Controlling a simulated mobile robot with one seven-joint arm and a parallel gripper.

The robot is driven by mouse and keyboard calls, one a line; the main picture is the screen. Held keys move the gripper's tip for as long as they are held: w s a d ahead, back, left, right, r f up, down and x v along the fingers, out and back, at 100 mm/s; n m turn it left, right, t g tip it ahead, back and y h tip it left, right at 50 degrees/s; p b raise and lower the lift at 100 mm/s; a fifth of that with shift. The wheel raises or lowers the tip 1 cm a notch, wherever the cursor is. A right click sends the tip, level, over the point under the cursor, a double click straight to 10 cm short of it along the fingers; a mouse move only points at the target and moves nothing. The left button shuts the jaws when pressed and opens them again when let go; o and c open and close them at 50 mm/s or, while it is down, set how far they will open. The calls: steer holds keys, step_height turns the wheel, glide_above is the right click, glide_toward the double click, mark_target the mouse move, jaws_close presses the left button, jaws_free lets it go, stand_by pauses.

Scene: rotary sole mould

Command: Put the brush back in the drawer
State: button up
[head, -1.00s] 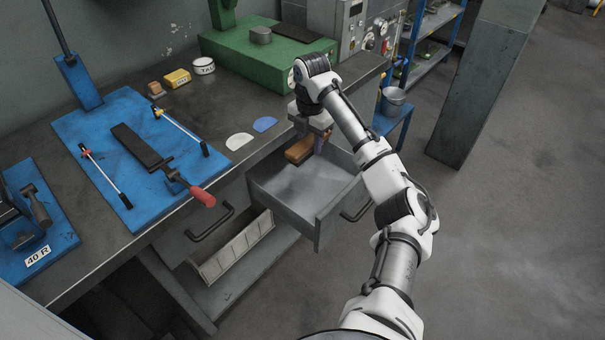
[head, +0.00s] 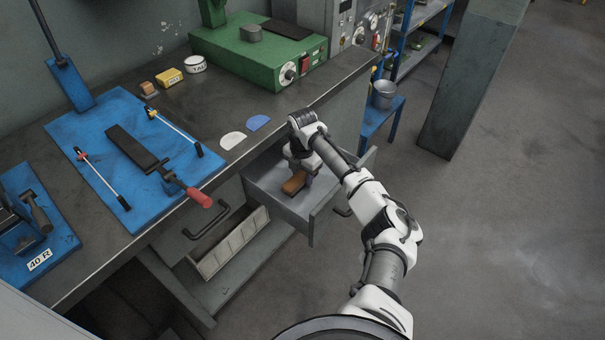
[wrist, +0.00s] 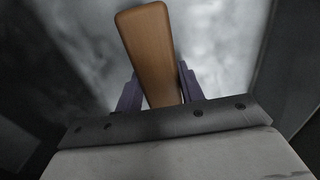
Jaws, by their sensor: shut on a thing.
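The brush (head: 294,184) shows as a brown wooden block inside the open grey drawer (head: 268,197). In the wrist view the brush (wrist: 150,45) stretches out from between the two purple-grey fingers over the pale drawer floor. My gripper (wrist: 158,88) is shut on it, with a finger on each side. In the head view my gripper (head: 303,172) points down into the drawer, between its walls. The brush is low in the drawer; whether it touches the floor I cannot tell. Its bristles are hidden.
The workbench (head: 185,110) stands above the drawer. On it are a blue board (head: 95,135) with a red-handled tool (head: 199,197), a white and a blue half-disc, and a green machine (head: 250,65). A shelf with a divided tray (head: 232,243) lies below. Open floor is at the right.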

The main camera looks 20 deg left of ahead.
mark_target(303, 174)
steer(key=shift+f, duration=0.2)
steer(key=o, duration=0.9)
steer(key=shift+r, duration=0.1)
steer(key=shift+o, duration=0.2)
step_height(303, 174, up, 12)
steer(key=b, duration=0.2)
steer(key=shift+r+b, duration=0.15)
steer(key=shift+b, duration=0.2)
